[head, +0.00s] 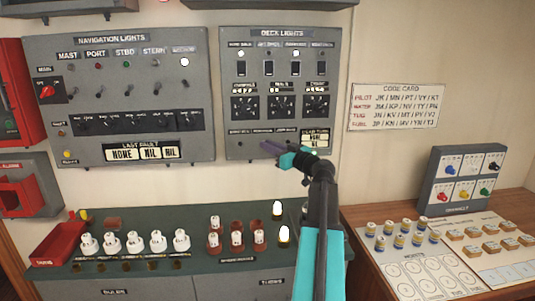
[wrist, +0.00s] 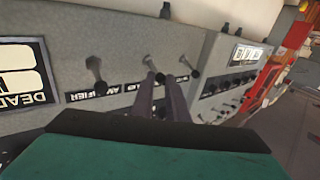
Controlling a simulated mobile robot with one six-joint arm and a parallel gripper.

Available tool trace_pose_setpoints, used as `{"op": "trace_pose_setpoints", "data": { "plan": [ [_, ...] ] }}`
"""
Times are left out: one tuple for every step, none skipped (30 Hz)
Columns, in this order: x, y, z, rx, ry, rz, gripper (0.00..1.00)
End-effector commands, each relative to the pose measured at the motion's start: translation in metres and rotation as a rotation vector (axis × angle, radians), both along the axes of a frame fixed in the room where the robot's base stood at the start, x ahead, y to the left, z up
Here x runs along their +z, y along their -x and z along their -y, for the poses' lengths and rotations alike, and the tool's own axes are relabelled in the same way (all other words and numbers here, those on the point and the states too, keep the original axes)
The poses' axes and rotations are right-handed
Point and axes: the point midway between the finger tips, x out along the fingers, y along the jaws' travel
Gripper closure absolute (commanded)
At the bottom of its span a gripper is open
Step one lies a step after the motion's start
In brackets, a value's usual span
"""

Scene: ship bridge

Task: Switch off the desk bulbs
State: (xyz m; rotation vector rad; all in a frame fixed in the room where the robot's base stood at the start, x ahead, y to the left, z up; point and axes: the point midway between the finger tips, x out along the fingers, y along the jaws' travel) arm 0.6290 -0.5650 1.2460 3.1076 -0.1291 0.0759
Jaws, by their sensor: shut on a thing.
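The grey DECK LIGHTS panel (head: 281,80) hangs on the wall, with a row of small toggle levers along its bottom edge. My gripper (head: 268,147) is at this row, near its middle. In the wrist view, its two dark fingers (wrist: 162,100) are around a toggle lever (wrist: 153,66) and shut on it. Another lever (wrist: 95,68) stands free to the left, and one more shows close to the right finger. The lever's position is partly hidden by the fingers. Two lit bulbs, one further back (head: 277,208) and one nearer (head: 284,234), glow on the green desk (head: 190,215).
The NAVIGATION LIGHTS panel (head: 120,90) hangs close on the left. Several white bulbs in holders (head: 157,241) stand on the desk below. A wooden desk with cylinders (head: 403,236) and a box of coloured knobs (head: 466,180) is at the right. The wall under the code card (head: 398,106) is bare.

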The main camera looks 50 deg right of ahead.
Motion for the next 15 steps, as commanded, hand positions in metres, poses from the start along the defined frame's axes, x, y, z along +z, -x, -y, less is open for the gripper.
{"op": "trace_pose_setpoints", "data": {
  "plan": [
    [-0.0037,-0.0017,-0.0007,0.002,0.004,0.012,1.0],
    [-0.0043,-0.0017,-0.0006,0.002,0.007,0.015,1.0],
    [-0.005,-0.0016,-0.0006,0.001,0.012,0.02,1.0],
    [-0.0053,-0.0015,-0.0006,0.001,0.015,0.024,1.0],
    [-0.0055,-0.0014,-0.0006,0.001,0.018,0.028,1.0],
    [-0.0057,-0.0013,-0.0006,0.001,0.023,0.032,1.0],
    [-0.0059,-0.0013,-0.0006,0.001,0.026,0.036,1.0],
    [-0.0062,-0.0012,-0.0007,0.001,0.029,0.041,1.0],
    [-0.0067,-0.0011,-0.0006,0.001,0.033,0.045,1.0],
    [-0.0071,-0.001,-0.0007,0.001,0.036,0.049,1.0],
    [-0.0075,-0.0009,-0.0007,0.001,0.04,0.053,1.0],
    [-0.008,-0.001,-0.0007,0.001,0.043,0.059,1.0],
    [-0.0083,-0.0009,-0.0007,0.001,0.046,0.061,1.0],
    [-0.0085,-0.0008,-0.0007,0.001,0.051,0.065,1.0],
    [-0.0088,-0.0008,-0.0007,0.001,0.055,0.071,1.0]
  ]
}}
